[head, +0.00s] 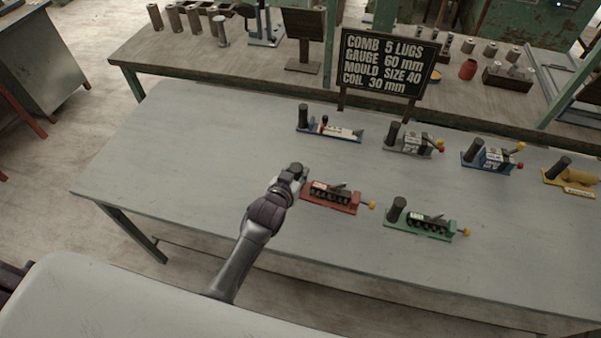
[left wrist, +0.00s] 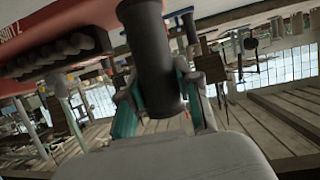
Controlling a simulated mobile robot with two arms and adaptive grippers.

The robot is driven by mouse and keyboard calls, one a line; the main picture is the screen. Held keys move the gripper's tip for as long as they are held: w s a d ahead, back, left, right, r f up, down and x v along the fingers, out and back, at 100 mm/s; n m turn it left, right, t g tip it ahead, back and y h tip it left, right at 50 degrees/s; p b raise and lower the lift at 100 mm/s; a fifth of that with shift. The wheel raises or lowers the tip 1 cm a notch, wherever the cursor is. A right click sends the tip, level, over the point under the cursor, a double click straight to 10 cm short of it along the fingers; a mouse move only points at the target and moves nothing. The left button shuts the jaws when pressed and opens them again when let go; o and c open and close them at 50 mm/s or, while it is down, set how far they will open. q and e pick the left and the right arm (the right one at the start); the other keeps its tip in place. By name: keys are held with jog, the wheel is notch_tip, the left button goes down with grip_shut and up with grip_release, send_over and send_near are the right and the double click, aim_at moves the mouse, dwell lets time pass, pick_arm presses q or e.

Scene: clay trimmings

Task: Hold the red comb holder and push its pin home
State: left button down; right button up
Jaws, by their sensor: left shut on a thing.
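The red comb holder (head: 345,208) lies on the grey table, with a row of dark lugs along it. A yellow-knobbed pin (head: 371,205) sticks out of its right end, the knob standing a little clear of the body. My left gripper (head: 297,172) is at the holder's left end, shut on its dark upright post. In the left wrist view the post (left wrist: 152,60) stands between my teal-padded fingers, and the red body (left wrist: 60,22) shows at upper left. The post is mostly hidden by my gripper in the head view. My right gripper is not in view.
A green holder (head: 432,232) stands close to the right. Blue (head: 335,136), grey (head: 412,150), second blue (head: 485,165) and yellow (head: 575,178) holders stand behind. A black sign (head: 387,68) stands at the table's back edge. The table's left part is clear.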

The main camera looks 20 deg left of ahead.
pick_arm(q)
jog(key=w+a+f+b, duration=0.2)
jog(key=a+f+b, duration=0.2)
jog(key=a+f, duration=0.1)
jog(key=shift+w+a+f, duration=0.25)
jog(key=shift+a+f, duration=0.1)
jog(key=shift+a, duration=0.5)
dwell(0.4)
jog(key=shift+b, duration=0.3)
jog(key=shift+w+a+f+b, duration=0.1)
jog(key=shift+a+f+b, duration=0.2)
jog(key=shift+f, duration=0.1)
jog(key=shift+a+f+b, duration=0.15)
jog(key=shift+f+b, duration=0.15)
jog(key=shift+f, duration=0.1)
jog(key=shift+f, duration=0.2)
dwell(0.7)
